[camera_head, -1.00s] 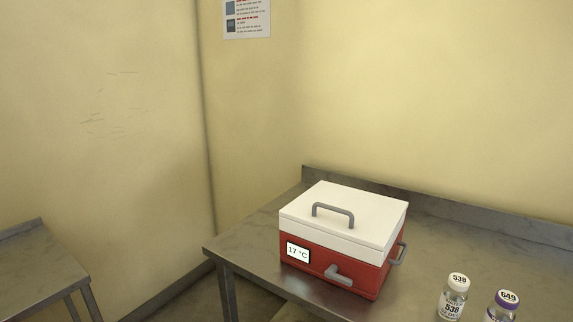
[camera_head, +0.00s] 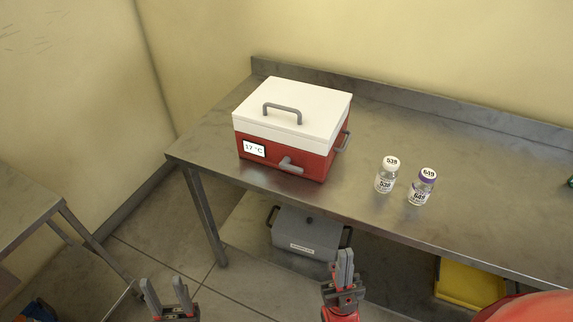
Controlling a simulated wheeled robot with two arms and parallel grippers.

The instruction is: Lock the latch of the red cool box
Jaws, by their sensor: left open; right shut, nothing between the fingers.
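The red cool box (camera_head: 312,164) stands on the metal table with its white lid (camera_head: 315,105) closed on it. A grey handle is on top of the lid. A grey latch lever (camera_head: 291,165) sits on the front face, right of a display reading 17 °C (camera_head: 254,149). It sticks out and slants slightly. A grey side handle (camera_head: 343,141) is on the right. My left gripper (camera_head: 166,292) is open and empty at the bottom, below and left of the box. My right gripper (camera_head: 344,262) is shut and empty, pointing up, in front of the table and below the box.
Two vials, one white-capped (camera_head: 386,174) and one purple-capped (camera_head: 422,187), stand on the table (camera_head: 470,180) right of the box. A grey container (camera_head: 305,236) and a yellow bin (camera_head: 466,282) are below the tabletop. Another table (camera_head: 22,208) is at left.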

